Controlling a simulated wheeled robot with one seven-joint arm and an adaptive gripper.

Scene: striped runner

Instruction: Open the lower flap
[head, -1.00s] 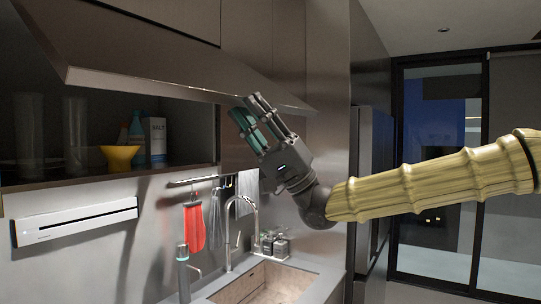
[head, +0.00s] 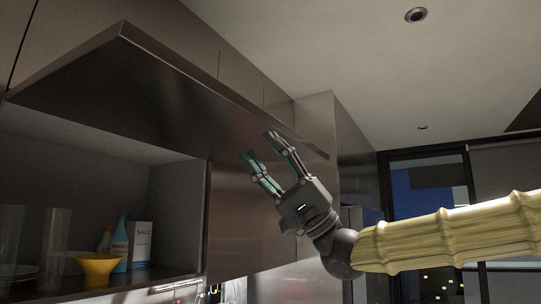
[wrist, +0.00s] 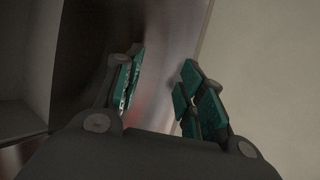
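The flap (head: 150,85) is a dark, shiny panel above the cupboard. It is hinged along its upper back edge and stands raised and tilted outward, with the cupboard opening (head: 170,215) showing beneath it. My gripper (head: 259,144) is open, its two green-padded fingers apart with nothing between them. It is by the right part of the flap, its fingertips at the underside near the front edge. I cannot tell whether they touch. In the wrist view the two fingers (wrist: 158,85) spread in front of the shiny panel (wrist: 165,50), whose edge runs down between the panel and a pale surface.
Inside the cupboard stand a yellow bowl (head: 98,269), a salt box (head: 141,243), a blue bottle (head: 120,245) and clear glasses (head: 55,240). A tall cabinet side (head: 318,130) is behind my gripper. Open air lies to the right, below the ceiling.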

